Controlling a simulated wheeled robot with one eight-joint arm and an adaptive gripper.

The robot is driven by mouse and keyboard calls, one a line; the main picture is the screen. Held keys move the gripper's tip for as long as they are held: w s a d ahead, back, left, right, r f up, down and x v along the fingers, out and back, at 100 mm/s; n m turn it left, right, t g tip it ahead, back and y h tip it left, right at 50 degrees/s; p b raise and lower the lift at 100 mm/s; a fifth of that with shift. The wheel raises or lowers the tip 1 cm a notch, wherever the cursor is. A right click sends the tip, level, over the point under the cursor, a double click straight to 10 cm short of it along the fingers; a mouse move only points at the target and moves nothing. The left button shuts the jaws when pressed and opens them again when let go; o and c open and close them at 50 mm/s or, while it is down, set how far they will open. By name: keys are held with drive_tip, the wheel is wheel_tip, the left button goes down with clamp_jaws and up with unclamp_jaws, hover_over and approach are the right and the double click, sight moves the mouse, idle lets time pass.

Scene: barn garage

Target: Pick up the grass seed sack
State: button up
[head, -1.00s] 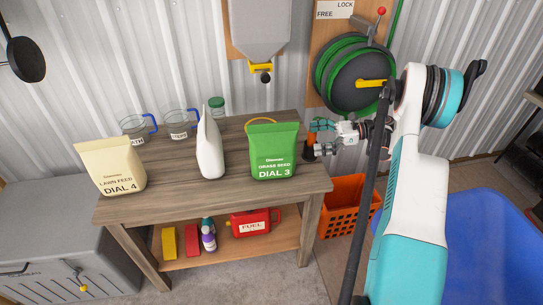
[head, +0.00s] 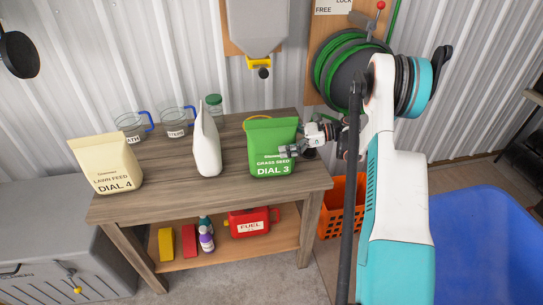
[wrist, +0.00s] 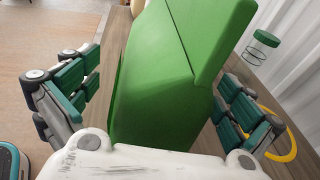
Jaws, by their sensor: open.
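The green grass seed sack (head: 272,150), marked "GRASS SEED DIAL 3", stands upright at the right end of the wooden table (head: 225,193). In the wrist view the sack (wrist: 165,85) fills the middle, between my open fingers (wrist: 158,98). A gap shows between the left finger and the sack. The right finger is close to the sack; I cannot tell whether it touches.
A yellow ring (wrist: 283,135) and a green-lidded jar (wrist: 262,45) are behind the sack. An orange crate (head: 338,218) is below right, a red fuel can (head: 249,222) on the lower shelf.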

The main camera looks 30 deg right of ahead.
drive_tip(key=shift+x, duration=1)
drive_tip(key=c, duration=2.2)
drive_tip(key=shift+r, duration=0.1)
